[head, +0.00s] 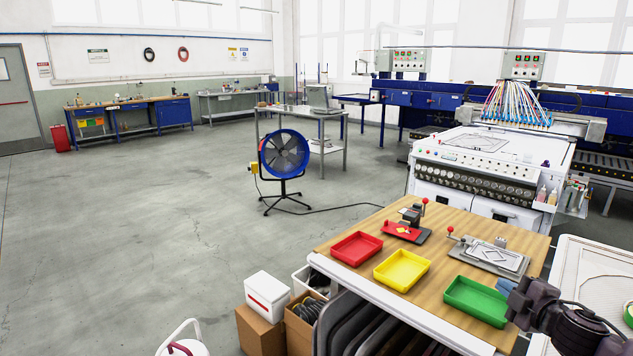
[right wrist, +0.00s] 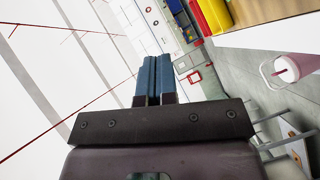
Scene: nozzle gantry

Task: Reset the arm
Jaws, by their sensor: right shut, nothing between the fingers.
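My right gripper (head: 508,288) comes in at the lower right of the head view, beside the green tray (head: 476,299) at the right end of the wooden table. In the right wrist view its two blue fingers (right wrist: 153,78) are together with nothing between them. The wrist is tilted, so that view shows the room on its side. My left gripper and arm are not in view.
The wooden table (head: 345,253) also bears a red tray (head: 356,248), a yellow tray (head: 402,269), a red fixture (head: 405,232) and a grey fixture (head: 492,258). Boxes stand below its left end. A blue fan (head: 285,154) stands on open floor.

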